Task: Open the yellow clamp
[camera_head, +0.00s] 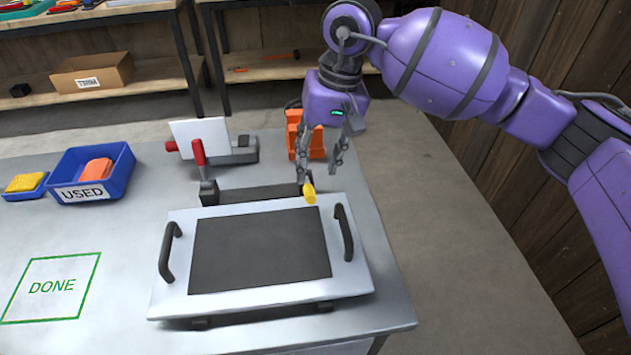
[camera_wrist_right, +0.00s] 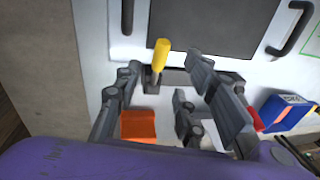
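The yellow clamp's handle (camera_head: 309,192) leans over the far right edge of a grey-white panel (camera_head: 180,285) with a dark centre and two black handles. In the right wrist view the yellow handle (camera_wrist_right: 161,55) shows between and beyond the fingers. My right gripper (camera_head: 320,163) is open and empty, just above and behind the yellow handle. I cannot tell whether a finger touches it. The clamp's base is partly hidden by the gripper. A second clamp with a red handle (camera_head: 198,152) stands upright at the panel's far left. My left gripper is not in view.
An orange object (camera_head: 294,130) stands close behind my right gripper. A grey vise-like device (camera_head: 240,150) holds a white plate. A blue USED bin (camera_head: 120,178) with an orange block, a yellow sponge (camera_head: 25,183) and a DONE square (camera_head: 50,286) are to the left.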

